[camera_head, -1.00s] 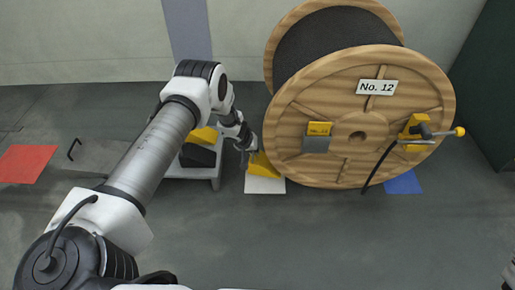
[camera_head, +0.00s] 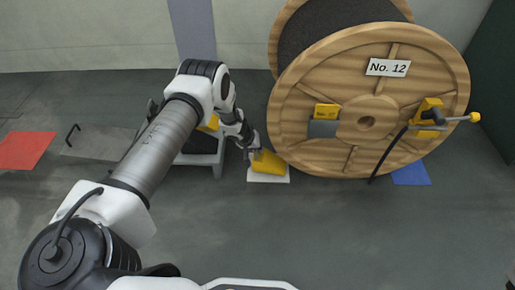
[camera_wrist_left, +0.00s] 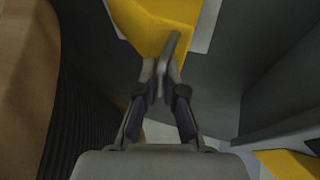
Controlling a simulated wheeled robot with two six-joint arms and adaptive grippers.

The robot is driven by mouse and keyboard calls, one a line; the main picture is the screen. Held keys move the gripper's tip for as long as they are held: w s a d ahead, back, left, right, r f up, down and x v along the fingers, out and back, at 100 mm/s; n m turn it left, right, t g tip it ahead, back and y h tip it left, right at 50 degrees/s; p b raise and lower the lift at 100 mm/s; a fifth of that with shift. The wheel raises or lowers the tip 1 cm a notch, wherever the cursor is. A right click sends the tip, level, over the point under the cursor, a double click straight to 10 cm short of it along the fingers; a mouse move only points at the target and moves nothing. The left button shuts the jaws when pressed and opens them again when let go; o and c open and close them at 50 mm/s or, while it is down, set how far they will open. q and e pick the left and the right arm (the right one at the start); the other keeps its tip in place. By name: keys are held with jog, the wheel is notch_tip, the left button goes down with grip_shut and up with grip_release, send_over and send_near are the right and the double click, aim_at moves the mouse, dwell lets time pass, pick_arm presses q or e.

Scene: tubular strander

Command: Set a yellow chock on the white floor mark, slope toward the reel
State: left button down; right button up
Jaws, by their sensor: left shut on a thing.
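A yellow chock (camera_head: 268,163) is at the white floor mark (camera_head: 255,178), just left of the wooden reel (camera_head: 355,150). Whether it rests fully on the mark or hovers slightly is hard to tell. My left gripper (camera_head: 253,145) is above the chock. In the left wrist view its fingers (camera_wrist_left: 163,68) are closed on a thin grey part on the yellow chock (camera_wrist_left: 155,22). The slope's direction is not clear, as the gripper hides part of it. The reel's wood (camera_wrist_left: 22,70) fills that view's left side. My right gripper is out of view.
A low grey cart (camera_head: 212,160) stands left of the mark, with another yellow piece (camera_head: 210,123) partly behind my arm. The floor in front is clear.

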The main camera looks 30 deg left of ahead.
pick_arm(q)
jog(key=shift+f+b, duration=0.3)
jog(key=c, duration=1.2)
grip_release()
